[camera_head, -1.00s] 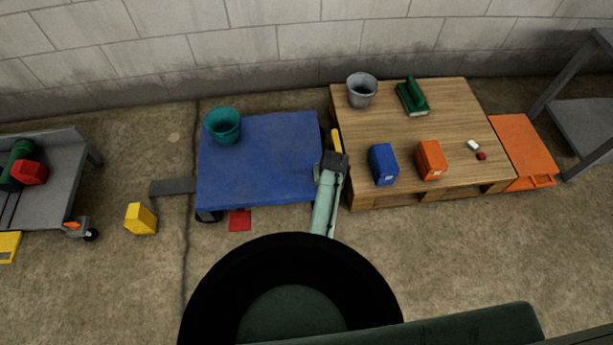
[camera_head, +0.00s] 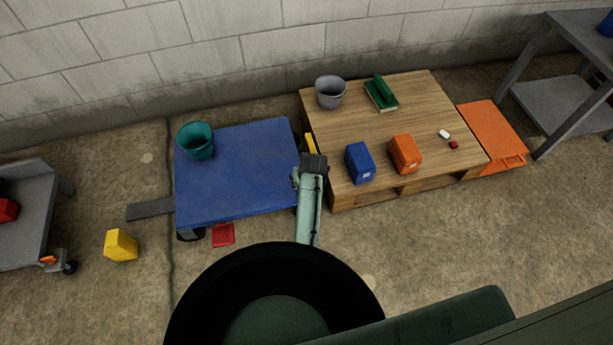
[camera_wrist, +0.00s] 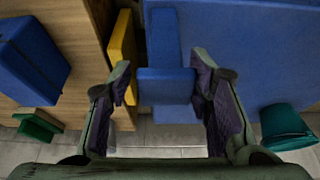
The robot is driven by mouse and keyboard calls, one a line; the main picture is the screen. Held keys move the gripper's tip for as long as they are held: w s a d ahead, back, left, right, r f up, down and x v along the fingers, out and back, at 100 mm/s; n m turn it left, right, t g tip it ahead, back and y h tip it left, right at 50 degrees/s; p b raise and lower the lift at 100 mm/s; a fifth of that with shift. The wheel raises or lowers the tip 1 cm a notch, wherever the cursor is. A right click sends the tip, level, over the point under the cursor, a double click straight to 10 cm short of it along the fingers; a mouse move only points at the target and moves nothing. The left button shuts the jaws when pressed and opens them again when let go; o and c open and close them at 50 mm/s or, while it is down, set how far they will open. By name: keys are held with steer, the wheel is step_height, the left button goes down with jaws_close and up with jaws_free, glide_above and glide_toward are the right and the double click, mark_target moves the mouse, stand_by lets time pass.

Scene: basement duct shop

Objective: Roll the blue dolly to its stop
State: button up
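The blue dolly (camera_head: 240,182) is a low flat platform on the floor, left of the wooden pallet. A teal bucket (camera_head: 196,141) stands on its back left corner; the bucket also shows in the wrist view (camera_wrist: 286,128). My gripper (camera_head: 313,163) is at the dolly's right edge, near the pallet. In the wrist view my gripper's two fingers (camera_wrist: 163,80) are apart, with a blue bar-shaped part of the dolly (camera_wrist: 165,86) between them. A gap shows on the bar's left; contact on the right is unclear. Which thing is the stop, I cannot tell.
A yellow block (camera_head: 310,144) sits between dolly and pallet (camera_head: 395,190). A grey strip (camera_head: 150,208) lies at the dolly's left. A red piece (camera_head: 223,235) and yellow box (camera_head: 121,245) are on the floor in front. A grey cart (camera_head: 22,235) stands far left.

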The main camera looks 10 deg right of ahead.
steer(key=v, duration=1)
steer(key=shift+s, duration=0.1)
